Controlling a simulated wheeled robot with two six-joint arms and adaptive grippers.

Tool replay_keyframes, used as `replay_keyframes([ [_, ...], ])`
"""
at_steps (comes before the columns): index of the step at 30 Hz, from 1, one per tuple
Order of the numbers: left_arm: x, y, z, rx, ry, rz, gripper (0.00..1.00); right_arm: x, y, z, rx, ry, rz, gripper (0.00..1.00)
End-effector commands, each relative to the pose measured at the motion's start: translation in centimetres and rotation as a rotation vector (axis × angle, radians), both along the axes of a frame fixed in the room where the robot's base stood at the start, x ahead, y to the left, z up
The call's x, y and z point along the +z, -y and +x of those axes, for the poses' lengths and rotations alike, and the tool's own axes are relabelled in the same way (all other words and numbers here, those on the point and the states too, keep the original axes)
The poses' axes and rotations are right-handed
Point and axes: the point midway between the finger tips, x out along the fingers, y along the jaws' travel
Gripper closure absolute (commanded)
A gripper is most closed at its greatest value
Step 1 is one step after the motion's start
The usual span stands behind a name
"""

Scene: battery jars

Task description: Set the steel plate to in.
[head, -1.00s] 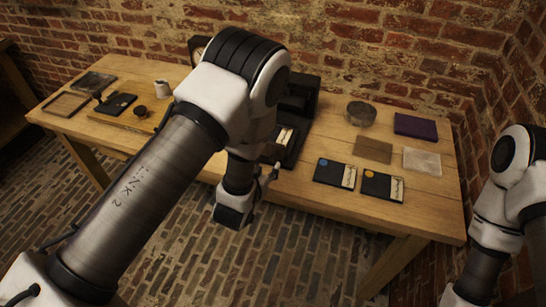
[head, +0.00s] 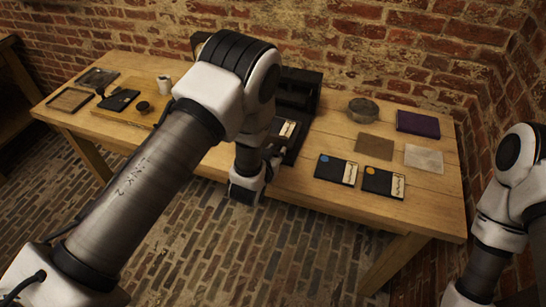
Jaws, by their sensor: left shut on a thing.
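The steel plate (head: 295,147) is the dark flat bed that sticks out toward the table's front edge from a black press-like device (head: 298,92). A pale card (head: 286,129) lies on it. My left gripper (head: 271,158) is at the plate's near end, shut on it. The fingertips are small and partly covered by my own wrist, so the exact contact is hard to see. My left forearm hides the left part of the device. On the right side only my right arm's links show; its gripper is out of view.
On the right of the table lie two dark cards (head: 383,183), a brown square (head: 374,146), a pale grey square (head: 424,159), a round tin (head: 363,109) and a purple book (head: 418,124). A wooden board (head: 107,112) with small items and a frame (head: 69,100) are at left.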

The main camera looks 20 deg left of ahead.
Motion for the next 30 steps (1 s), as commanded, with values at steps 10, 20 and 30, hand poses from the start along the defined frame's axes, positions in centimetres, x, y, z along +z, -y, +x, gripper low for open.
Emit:
replay_keyframes([
  [10, 0.1, 0.1, 2.5, -0.001, 0.001, 0.0, 1.0, -1.0, 0.0, 0.0, 0.0, 0.0, 0.0, 0.6],
  [20, 0.1, 0.1, 2.5, 0.0, 0.001, 0.0, 0.5, -1.0, 0.0, 0.0, 0.0, 0.0, 0.0, 0.6],
  [30, 1.0, 0.1, 0.4, -0.002, 0.001, 0.001, 0.5, -1.0, 0.0, 0.0, 0.0, 0.0, 0.0, 0.6],
])
